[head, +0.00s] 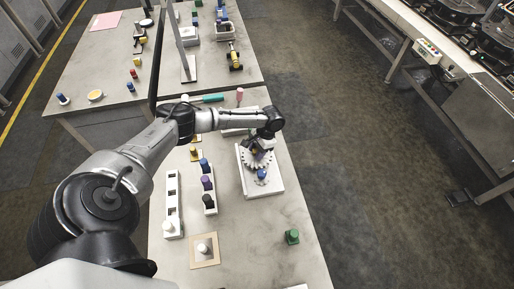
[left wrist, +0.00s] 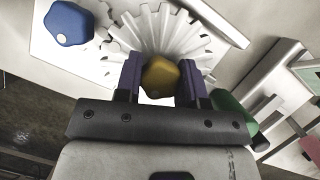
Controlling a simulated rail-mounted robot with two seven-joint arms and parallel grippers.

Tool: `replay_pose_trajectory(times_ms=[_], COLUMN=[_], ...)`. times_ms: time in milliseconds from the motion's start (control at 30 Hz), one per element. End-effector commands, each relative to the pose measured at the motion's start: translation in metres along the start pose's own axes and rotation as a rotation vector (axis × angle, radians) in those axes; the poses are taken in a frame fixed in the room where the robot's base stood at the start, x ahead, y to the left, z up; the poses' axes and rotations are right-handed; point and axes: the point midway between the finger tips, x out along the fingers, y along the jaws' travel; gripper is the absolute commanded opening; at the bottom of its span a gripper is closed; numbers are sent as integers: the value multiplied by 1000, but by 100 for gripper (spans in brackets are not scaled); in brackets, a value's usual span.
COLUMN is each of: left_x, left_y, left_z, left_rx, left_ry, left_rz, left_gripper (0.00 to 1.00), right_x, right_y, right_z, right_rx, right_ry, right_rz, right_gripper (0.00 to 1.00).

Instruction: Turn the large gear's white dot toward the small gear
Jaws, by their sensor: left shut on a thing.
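The large gear, pale and toothed (head: 257,160), lies on a white base plate (head: 267,188). In the left wrist view the gear (left wrist: 160,32) fills the top middle, with a yellow knob (left wrist: 161,74) near its hub. My left gripper (left wrist: 160,82) is shut on this yellow knob, with a dark purple finger on either side. In the head view the gripper (head: 262,146) is over the gear and partly hides it. A blue knob (head: 262,174) with a pale spot stands beside the gear; it also shows in the left wrist view (left wrist: 68,22).
Left of the plate stand a white slotted block (head: 171,206) and a rack with blue, purple and black pegs (head: 207,186). A tan square (head: 205,262) and a green block (head: 291,236) lie nearer. The table's right edge is close to the plate.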

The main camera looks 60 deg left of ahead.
Motion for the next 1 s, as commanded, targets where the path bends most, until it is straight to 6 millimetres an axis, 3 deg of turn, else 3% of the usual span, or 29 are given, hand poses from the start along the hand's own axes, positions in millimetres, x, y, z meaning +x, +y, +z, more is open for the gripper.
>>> replay_pose_trajectory(times_ms=[367,400,633,1000], left_x=[-1,-1,-1,-8], left_y=[0,0,0,1], left_z=[0,0,0,-1], left_rx=[45,45,44,44], left_ry=[0,0,0,2], left_rz=[-16,-16,-16,-16], left_gripper=[13,38,60,62], right_x=[-4,-4,-4,-4], right_y=[1,1,-1,-2], right_z=[-1,-1,-1,-2], right_rx=[-2,-2,3,7], right_ry=[-1,-1,0,0], right_rz=[2,1,-2,-6], right_gripper=[43,43,43,43])
